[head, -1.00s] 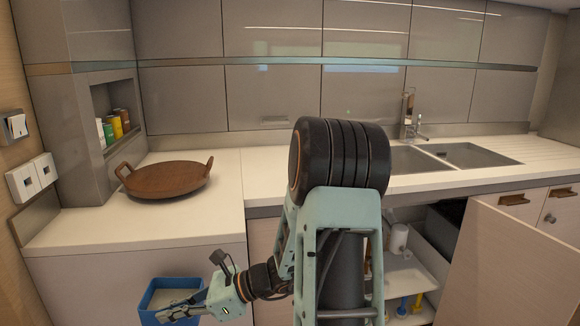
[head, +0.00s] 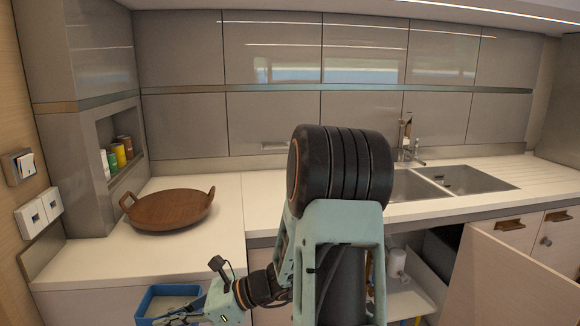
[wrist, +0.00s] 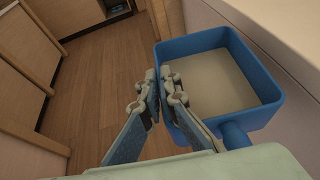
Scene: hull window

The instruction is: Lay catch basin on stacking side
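The catch basin is a blue, open, box-like tub (head: 146,303) with a pale inner floor, at the lower left of the head view. In the wrist view the basin (wrist: 236,42) fills the right half, with a round blue handle at its near side. My gripper (wrist: 161,82) is closed across the basin's left wall, one finger outside and one inside. The basin hangs upright and roughly level above the wooden floor, in front of the counter. In the head view my gripper (head: 180,316) is partly cut off. No surface marked as the stacking side can be identified.
The white left counter (head: 95,255) carries a brown two-handled pan (head: 168,211); bare room lies in front of it. A double sink (head: 465,180) is at the right. An open cabinet door (head: 515,280) juts out below it. Small jars (head: 119,155) fill a wall niche.

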